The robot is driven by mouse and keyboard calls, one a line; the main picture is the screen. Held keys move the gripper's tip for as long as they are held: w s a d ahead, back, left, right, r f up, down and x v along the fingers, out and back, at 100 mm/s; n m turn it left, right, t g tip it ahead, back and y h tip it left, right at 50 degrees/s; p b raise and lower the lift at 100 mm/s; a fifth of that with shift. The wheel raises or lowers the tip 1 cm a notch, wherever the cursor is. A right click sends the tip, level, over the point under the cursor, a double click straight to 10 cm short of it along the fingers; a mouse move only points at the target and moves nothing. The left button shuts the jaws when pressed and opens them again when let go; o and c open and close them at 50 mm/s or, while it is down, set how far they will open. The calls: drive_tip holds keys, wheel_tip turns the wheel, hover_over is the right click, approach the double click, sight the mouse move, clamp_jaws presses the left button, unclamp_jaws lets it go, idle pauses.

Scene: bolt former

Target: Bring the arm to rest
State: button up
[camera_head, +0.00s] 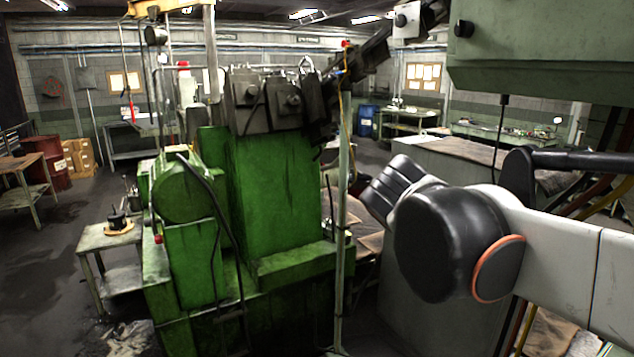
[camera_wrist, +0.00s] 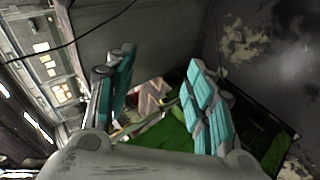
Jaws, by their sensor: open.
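My gripper (camera_wrist: 160,95) shows in the wrist view with its two teal-padded fingers spread wide apart. Nothing is between the fingers. Behind them are grey panels and a patch of green. In the head view my arm crosses the right side, with white links and a black joint with an orange ring. The gripper itself cannot be made out in the head view. A large green machine (camera_head: 285,200) stands left of my arm, with dark metal parts on its top.
A thin upright pole (camera_head: 342,240) stands between the machine and my arm. A green-grey housing (camera_head: 550,65) hangs at the upper right. A small side table (camera_head: 105,238) is left of the machine. Benches (camera_head: 410,118) line the back wall.

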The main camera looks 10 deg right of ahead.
drive_tip(key=s+a+f+m+y+b, duration=0.1)
drive_tip(key=s+a+f+y+b, duration=0.1)
drive_tip(key=f, duration=0.8)
drive_tip(key=s+a+f+m+y+b, duration=0.1)
drive_tip(key=s+a+f+y+b, duration=0.2)
drive_tip(key=f, duration=0.7)
drive_tip(key=s+a+f+m+t+y+b, duration=0.1)
drive_tip(key=s+a+f+m+y+b, duration=0.1)
drive_tip(key=s+a+f+b, duration=0.3)
wheel_tip(320, 180, down, 5)
drive_tip(key=s+b, duration=0.1)
drive_tip(key=b, duration=0.3)
drive_tip(key=shift+s+a+y, duration=0.15)
drive_tip(key=shift+s+y, duration=0.05)
drive_tip(key=shift+y, duration=0.2)
